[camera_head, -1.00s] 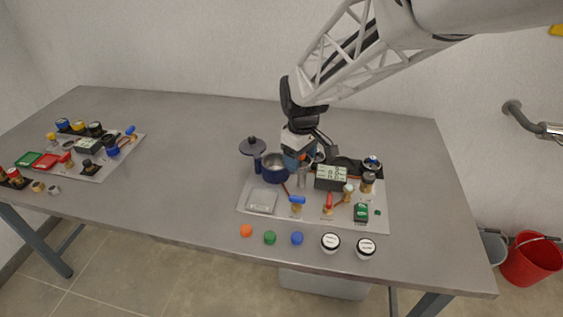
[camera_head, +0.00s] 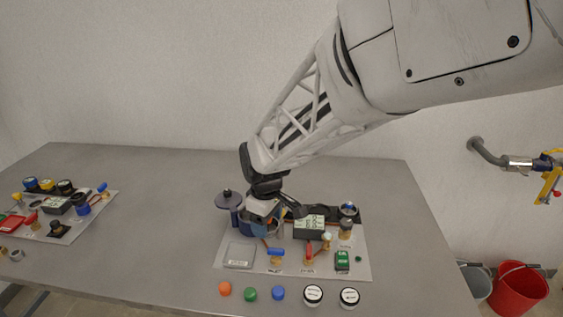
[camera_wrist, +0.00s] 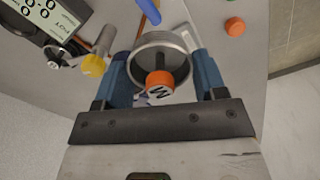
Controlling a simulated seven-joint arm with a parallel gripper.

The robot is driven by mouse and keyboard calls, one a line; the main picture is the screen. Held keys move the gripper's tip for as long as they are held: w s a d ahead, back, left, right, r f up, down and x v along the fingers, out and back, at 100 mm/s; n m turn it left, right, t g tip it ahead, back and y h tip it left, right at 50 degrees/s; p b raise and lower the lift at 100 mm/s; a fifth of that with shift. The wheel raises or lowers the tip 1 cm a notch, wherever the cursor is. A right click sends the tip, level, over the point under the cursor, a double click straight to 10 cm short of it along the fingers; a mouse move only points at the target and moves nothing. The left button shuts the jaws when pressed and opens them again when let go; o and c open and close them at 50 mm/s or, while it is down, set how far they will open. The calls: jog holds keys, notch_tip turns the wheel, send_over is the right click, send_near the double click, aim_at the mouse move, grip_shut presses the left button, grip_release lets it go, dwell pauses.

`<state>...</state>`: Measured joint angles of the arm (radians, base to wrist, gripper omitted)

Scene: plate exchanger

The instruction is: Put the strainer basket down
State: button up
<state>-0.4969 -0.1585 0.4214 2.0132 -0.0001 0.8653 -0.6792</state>
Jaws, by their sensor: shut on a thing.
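My gripper (camera_wrist: 163,75) has its two blue fingers on either side of a round grey metal ring, which I take to be the strainer basket (camera_wrist: 187,52). It is shut on this ring. An orange knob (camera_wrist: 160,83) with a dark letter sits at the ring's near side, and a dark post shows inside the ring. In the head view my gripper (camera_head: 262,217) is low over the mat, where the blue pot stood, and hides most of that spot. I cannot tell whether the basket touches anything beneath it.
A dark-lidded post (camera_head: 229,197) stands close left of my gripper. A clear tray (camera_head: 239,254) lies in front, and a digital meter (camera_head: 309,227) stands to the right. Several coloured caps (camera_head: 250,294) line the table's front edge.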

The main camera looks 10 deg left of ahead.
jog(key=w+a+f, duration=0.1)
jog(key=w+a, duration=0.6)
jog(key=w, duration=0.6)
jog(key=shift+w+f, duration=0.15)
jog(key=shift+f, duration=0.05)
jog(key=shift+f, duration=1.75)
jog(key=shift+f, duration=0.65)
jog(key=o, duration=0.9)
jog(key=shift+o, duration=0.2)
jog(key=shift+r, duration=0.15)
